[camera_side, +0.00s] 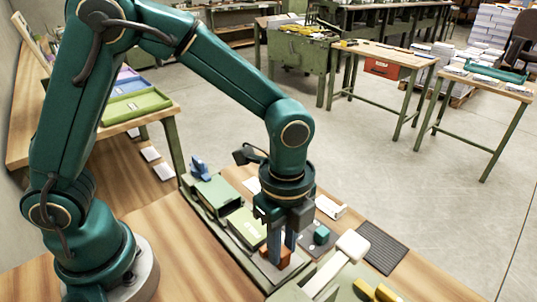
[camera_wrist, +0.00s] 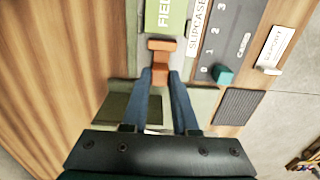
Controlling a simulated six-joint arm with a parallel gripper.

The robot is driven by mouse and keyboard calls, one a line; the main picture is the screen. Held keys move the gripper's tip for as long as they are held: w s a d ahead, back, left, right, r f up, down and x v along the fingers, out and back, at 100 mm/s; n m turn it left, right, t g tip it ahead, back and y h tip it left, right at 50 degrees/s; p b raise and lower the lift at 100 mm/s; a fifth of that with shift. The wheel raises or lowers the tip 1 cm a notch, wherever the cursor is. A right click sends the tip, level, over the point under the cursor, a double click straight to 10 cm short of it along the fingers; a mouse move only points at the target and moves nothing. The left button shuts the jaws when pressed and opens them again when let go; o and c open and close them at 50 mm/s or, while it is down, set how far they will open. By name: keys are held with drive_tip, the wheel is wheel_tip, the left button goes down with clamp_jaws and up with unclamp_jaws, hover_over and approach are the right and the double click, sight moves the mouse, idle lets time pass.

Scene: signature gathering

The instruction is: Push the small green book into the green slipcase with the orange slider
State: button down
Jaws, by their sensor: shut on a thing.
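The orange slider (camera_wrist: 160,45) shows in the wrist view, its wide front bar facing the book and its grip part between my fingers. In the side view the slider (camera_side: 284,258) is partly hidden by my gripper. My gripper (camera_side: 281,245), with blue fingers, points down and is shut on the slider; it also shows in the wrist view (camera_wrist: 160,76). The light green book (camera_wrist: 165,14) lies just ahead of the slider bar; I cannot tell whether they touch. The book (camera_side: 246,227) lies in line with the darker green slipcase (camera_side: 217,194), farther along the track.
A dark numbered panel (camera_wrist: 213,50) with a teal knob (camera_wrist: 223,75) sits right of the track. A dark ribbed mat (camera_side: 383,248), a white-headed mallet (camera_side: 350,246) and yellow pieces (camera_side: 375,291) lie on the right. A blue clamp-like part (camera_side: 198,167) stands behind the slipcase.

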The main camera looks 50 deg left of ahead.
sight(239, 215)
drive_tip(key=shift+r, duration=0.1)
drive_tip(key=a, duration=1.2)
drive_tip(key=shift+a, duration=0.2)
drive_tip(key=c, duration=0.7)
unclamp_jaws()
drive_tip(key=shift+r, duration=2.5)
